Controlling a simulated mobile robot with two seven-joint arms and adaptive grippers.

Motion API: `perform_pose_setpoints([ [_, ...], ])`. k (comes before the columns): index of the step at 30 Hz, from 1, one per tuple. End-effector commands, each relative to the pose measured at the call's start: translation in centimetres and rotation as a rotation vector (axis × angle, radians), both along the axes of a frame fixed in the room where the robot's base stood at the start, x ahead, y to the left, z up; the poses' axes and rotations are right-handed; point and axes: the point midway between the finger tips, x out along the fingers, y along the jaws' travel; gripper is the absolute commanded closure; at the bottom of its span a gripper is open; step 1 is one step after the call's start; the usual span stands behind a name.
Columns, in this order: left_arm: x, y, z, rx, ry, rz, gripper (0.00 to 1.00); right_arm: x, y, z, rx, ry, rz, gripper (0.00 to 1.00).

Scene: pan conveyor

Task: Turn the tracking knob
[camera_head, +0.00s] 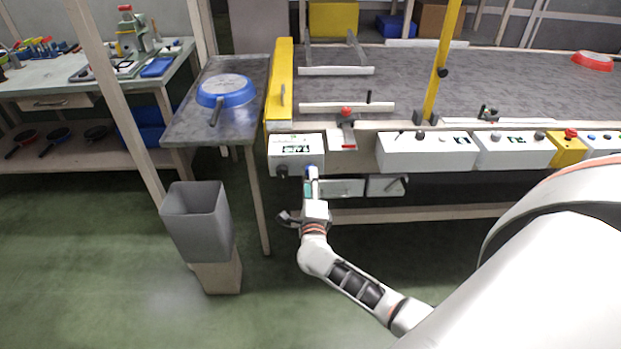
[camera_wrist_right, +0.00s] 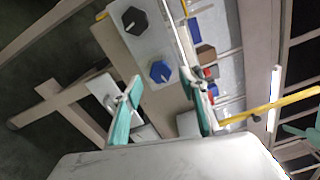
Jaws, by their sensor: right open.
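A white control box (camera_head: 297,155) with a dark printed label hangs at the left end of the conveyor front. It carries a black knob (camera_head: 282,171) and a blue knob (camera_head: 311,169) on its lower face. In the right wrist view the black knob (camera_wrist_right: 134,20) and the blue knob (camera_wrist_right: 160,71) show clearly. I cannot read which one is marked tracking. My right gripper (camera_wrist_right: 164,92) is open, with teal fingertips either side of the line to the blue knob. In the head view my right gripper (camera_head: 310,183) is just below the blue knob; contact cannot be told. My left gripper is out of view.
A side table (camera_head: 215,125) holds a blue pan (camera_head: 226,90). More control boxes (camera_head: 425,152) line the conveyor (camera_head: 480,85) to the right. A yellow post (camera_head: 443,65) rises from the conveyor.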

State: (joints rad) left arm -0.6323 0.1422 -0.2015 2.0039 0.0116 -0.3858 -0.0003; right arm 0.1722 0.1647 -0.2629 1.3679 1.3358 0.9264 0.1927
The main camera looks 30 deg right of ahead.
Motion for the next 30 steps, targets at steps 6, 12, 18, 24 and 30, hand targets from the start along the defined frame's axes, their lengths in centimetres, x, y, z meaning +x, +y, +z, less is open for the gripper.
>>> perform_pose_setpoints([
  [6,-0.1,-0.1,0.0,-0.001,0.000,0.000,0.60,-4.1,2.5,-0.2,0.002,0.002,0.001,0.58],
  [12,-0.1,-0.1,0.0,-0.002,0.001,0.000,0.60,-6.7,4.1,-0.3,0.000,0.002,0.001,0.58],
  [18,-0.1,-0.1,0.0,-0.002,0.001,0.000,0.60,-7.8,4.8,-0.2,-0.002,0.001,0.001,0.58],
  [24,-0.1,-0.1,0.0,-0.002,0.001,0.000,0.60,-7.8,4.9,-0.2,-0.002,0.001,0.001,0.58],
  [30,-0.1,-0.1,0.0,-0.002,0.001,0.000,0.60,-7.8,4.9,-0.3,-0.002,0.001,0.001,0.58],
])
